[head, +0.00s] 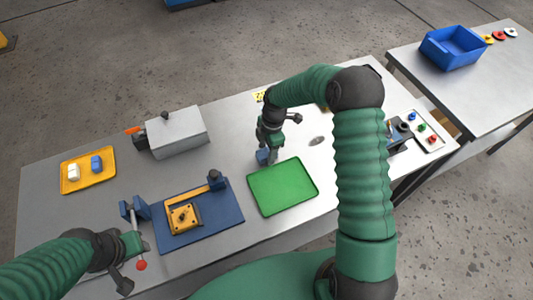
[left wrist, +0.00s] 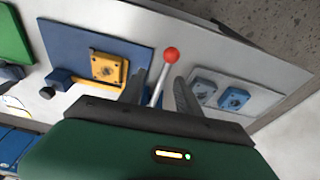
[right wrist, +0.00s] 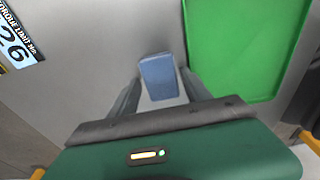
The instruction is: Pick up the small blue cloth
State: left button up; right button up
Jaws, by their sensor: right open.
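The small blue cloth (right wrist: 158,77) looks like a compact folded block on the grey table, beside the green tray (right wrist: 235,45). In the right wrist view it lies between and just beyond the fingertips of my right gripper (right wrist: 160,85), which is open.
A blue plate with a yellow fixture (head: 183,218) lies left of the green tray. A yellow tray (head: 88,180) with a white and a blue piece is at far left. A grey box (head: 178,132) stands behind. A blue bin (head: 452,48) is on another table.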

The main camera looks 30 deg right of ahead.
aim_at(266, 153)
jog(key=c, duration=1.1)
jog(key=shift+r+p, duration=0.6)
jog(key=shift+r, duration=0.05)
notch_tip(266, 153, up, 3)
jog(key=p, duration=0.3)
jog(key=shift+s+r, duration=0.1)
jog(key=s+a+p, duration=0.1)
jog(key=s, duration=0.4)
jog(key=s+a+p, duration=0.1)
jog(key=s+a, duration=0.1)
jog(key=s, duration=0.2)
jog(key=s+a+p, duration=0.1)
jog(key=s+a, duration=0.1)
jog(key=s, duration=0.3)
jog(key=shift+s+a+r, duration=0.15)
jog(key=shift+s+r, duration=0.15)
jog(key=shift+r, duration=0.05)
jog(key=shift+s, duration=0.15)
